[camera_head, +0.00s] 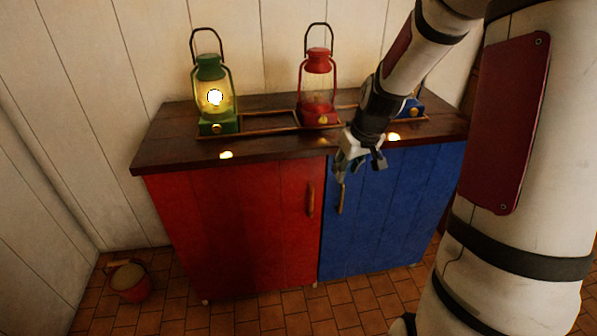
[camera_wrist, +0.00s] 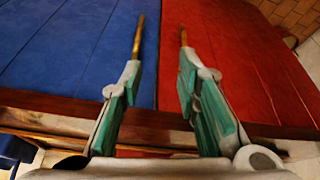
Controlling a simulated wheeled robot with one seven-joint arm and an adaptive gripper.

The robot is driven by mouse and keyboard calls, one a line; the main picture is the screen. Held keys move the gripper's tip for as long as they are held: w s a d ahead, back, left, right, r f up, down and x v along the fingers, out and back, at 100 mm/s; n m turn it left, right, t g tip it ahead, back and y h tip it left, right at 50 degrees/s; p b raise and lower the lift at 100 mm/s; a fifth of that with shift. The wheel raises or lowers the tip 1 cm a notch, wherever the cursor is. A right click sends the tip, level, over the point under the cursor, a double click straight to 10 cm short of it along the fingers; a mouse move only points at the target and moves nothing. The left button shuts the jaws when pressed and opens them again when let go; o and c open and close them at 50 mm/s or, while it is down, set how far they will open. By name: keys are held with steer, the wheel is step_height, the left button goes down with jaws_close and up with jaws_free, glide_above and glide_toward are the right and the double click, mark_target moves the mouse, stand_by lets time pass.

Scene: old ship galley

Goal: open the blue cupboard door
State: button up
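The blue cupboard door (camera_head: 395,210) is the right-hand door of the cupboard and looks closed. It also fills the left of the wrist view (camera_wrist: 70,50). Its upright brass handle (camera_head: 341,200) is near its left edge, beside the red door. In the wrist view the handle (camera_wrist: 138,36) lies just beyond the tip of the left finger, which hides its near end. My gripper (camera_head: 359,172) is open and empty, in front of the blue door's upper left part, just above the handle. In the wrist view its fingers (camera_wrist: 160,65) are apart, with the door seam between them.
The red door (camera_head: 240,225), with its own handle (camera_head: 310,200), looks closed. A green lit lantern (camera_head: 212,90) and a red lantern (camera_head: 318,85) stand on the wooden top (camera_head: 165,145). A bucket (camera_head: 130,284) stands on the tiled floor at left.

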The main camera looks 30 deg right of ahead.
steer(key=w+d+f+b, duration=0.2)
steer(key=d+f, duration=0.3)
steer(key=f, duration=0.2)
steer(key=b, duration=0.4)
glide_toward(340, 212)
steer(key=w+f, duration=0.2)
steer(key=f, duration=0.1)
steer(key=w+f, duration=0.1)
steer(key=w, duration=0.1)
steer(key=shift+w+d+f, duration=0.1)
steer(key=shift+d+f, duration=0.1)
steer(key=shift+d, duration=0.2)
steer(key=shift+p, duration=0.3)
jaws_close()
